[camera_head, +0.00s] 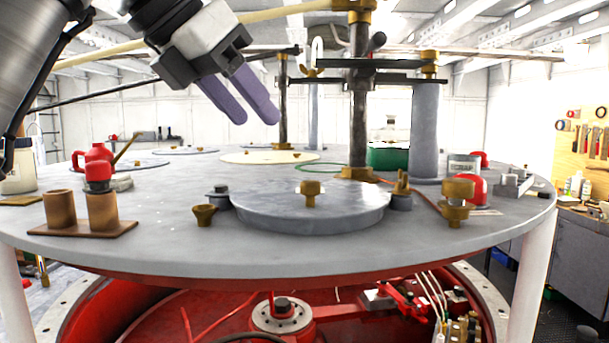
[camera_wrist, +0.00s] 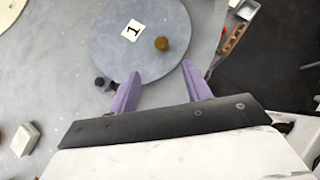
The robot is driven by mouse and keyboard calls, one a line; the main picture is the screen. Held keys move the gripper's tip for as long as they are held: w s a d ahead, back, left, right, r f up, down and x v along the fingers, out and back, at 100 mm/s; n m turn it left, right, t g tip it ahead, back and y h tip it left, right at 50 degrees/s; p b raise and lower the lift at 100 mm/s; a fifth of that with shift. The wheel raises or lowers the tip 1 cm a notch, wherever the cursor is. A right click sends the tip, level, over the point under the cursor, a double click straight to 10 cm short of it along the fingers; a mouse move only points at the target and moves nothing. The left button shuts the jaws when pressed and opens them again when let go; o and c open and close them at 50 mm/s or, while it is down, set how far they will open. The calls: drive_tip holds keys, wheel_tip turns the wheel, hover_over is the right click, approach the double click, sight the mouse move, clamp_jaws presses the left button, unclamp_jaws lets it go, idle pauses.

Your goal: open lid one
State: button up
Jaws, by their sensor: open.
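In the wrist view, lid one (camera_wrist: 115,48) is a flat grey disc with a white label marked 1 (camera_wrist: 132,30) and a round brass knob (camera_wrist: 162,44). My gripper (camera_wrist: 161,70) is open and empty. Its two purple fingers stand apart, with their tips at the lid's near edge in the picture and the knob beyond the gap. In the head view, my gripper (camera_head: 257,121) hangs above the deck, fingers pointing down to the right. A thick grey lid (camera_head: 345,212) with a brass knob (camera_head: 310,192) lies at the front there. No number shows on it, so I cannot tell if it is lid one.
A dark post (camera_head: 358,110) with crossbars and a grey cylinder (camera_head: 425,130) rise behind the front lid. A brown two-cup holder (camera_head: 95,229) and a red can (camera_head: 92,157) stand at the left. A brass fitting (camera_head: 456,200) stands at the right. A pale yellow disc (camera_head: 270,158) lies behind.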

sight(305, 183)
drive_tip(key=p+x, duration=0.1)
drive_tip(key=x, duration=1.2)
drive_tip(key=shift+d+f+p, duration=0.15)
drive_tip(key=shift+f+p, duration=0.05)
drive_tip(key=shift+p, duration=0.2)
drive_tip(key=shift+c, duration=0.2)
clamp_jaws()
